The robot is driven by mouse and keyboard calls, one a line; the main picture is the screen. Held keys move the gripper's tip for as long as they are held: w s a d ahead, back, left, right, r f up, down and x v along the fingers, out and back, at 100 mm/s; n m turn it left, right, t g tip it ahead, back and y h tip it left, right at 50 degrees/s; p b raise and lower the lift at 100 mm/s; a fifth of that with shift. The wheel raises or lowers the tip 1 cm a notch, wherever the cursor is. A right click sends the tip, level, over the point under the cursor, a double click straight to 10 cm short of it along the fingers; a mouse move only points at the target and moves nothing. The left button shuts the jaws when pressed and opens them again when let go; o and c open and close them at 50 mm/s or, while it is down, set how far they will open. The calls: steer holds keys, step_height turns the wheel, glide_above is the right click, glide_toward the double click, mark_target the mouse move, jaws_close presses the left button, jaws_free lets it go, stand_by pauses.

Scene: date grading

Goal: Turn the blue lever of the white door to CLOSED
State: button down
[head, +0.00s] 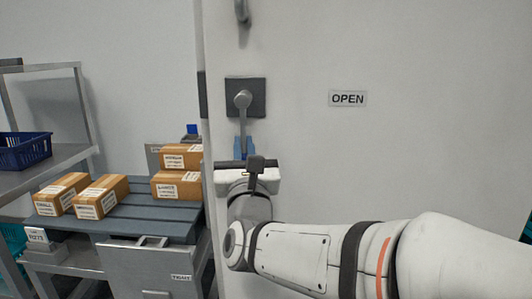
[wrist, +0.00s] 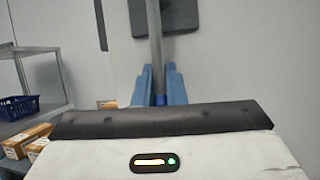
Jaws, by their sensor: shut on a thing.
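The white door (head: 420,140) fills the right of the head view. The lever (head: 243,124) hangs straight down from a round grey hub on a dark square plate (head: 260,85). Its upper rod is grey; in the wrist view the lever (wrist: 155,45) runs down to a blue end between my fingers. My gripper (head: 243,143) is shut on that lower end, with a blue finger on each side; the gripper (wrist: 159,74) also shows in the wrist view. My gripper's body hides the lever's lowest part. An OPEN label (head: 348,98) is right of the plate.
Several cardboard boxes (head: 103,192) rest on a grey slatted table (head: 130,222) to the left. A metal shelf with a blue basket (head: 22,150) stands at far left. A metal handle (head: 242,10) sits above the lever. The door face right of the lever is otherwise bare.

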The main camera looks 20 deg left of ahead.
steer(key=shift+a+f, duration=0.1)
steer(key=shift+f, duration=0.4)
steer(key=c, duration=1.5)
jaws_free()
steer(key=shift+r, duration=0.2)
steer(key=v, duration=0.7)
steer(key=shift+s+f+p, duration=0.2)
steer(key=shift+s+p, duration=0.1)
steer(key=shift+p, duration=0.05)
steer(key=shift+d, duration=0.2)
